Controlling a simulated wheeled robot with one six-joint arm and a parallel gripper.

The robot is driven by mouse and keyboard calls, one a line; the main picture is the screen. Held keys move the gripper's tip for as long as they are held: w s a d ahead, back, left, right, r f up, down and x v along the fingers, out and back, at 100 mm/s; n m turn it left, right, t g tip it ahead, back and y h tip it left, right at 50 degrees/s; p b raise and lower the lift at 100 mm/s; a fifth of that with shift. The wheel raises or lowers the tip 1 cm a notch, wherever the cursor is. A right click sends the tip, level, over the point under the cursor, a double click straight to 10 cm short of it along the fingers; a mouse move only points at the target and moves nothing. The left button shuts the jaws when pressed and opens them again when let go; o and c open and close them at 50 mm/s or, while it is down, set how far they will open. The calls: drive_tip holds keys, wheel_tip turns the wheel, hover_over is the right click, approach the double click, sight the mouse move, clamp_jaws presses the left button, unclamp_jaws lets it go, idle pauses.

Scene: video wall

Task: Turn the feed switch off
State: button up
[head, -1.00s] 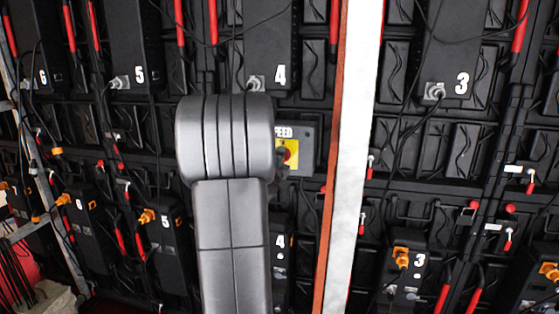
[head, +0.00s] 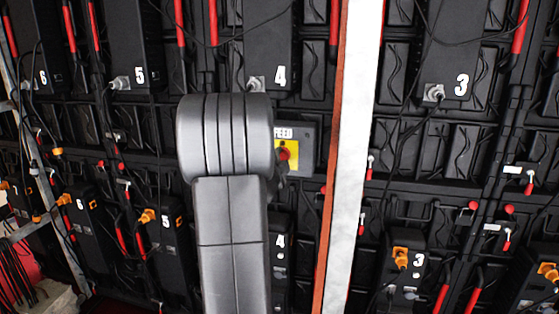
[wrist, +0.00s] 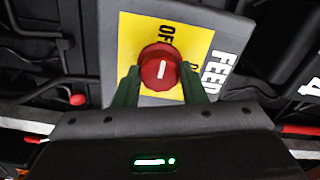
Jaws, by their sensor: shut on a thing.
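The feed switch is a red round knob (wrist: 160,68) with a white bar, on a yellow plate (wrist: 137,45) of a grey box (wrist: 112,60) lettered FEED. In the wrist view the bar stands upright, in line with the OFF label above it. The other label is mostly hidden. My gripper (wrist: 160,82) has its two dark green fingers closed on the knob's sides. In the head view the red knob (head: 284,150) shows small, right of my arm, with part of my gripper (head: 281,170) just below; my arm hides the box's left side.
A white and orange upright post (head: 350,150) stands just right of the switch box. Numbered black units (head: 270,45), dark cables and red handles (head: 517,35) cover the wall around it. A metal frame (head: 45,170) stands at the far left.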

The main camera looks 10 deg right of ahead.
drive_tip(key=o, duration=1)
drive_tip(key=b+v, duration=0.1)
drive_tip(key=v, duration=1.3)
drive_tip(key=shift+b, duration=0.35)
drive_tip(key=shift+w, duration=0.15)
drive_tip(key=p+x, duration=0.1)
drive_tip(key=x, duration=1.2)
drive_tip(key=shift+w+d+p, duration=0.2)
drive_tip(key=shift+w+p, duration=0.1)
drive_tip(key=shift+p, duration=0.05)
drive_tip(key=shift+s, duration=0.1)
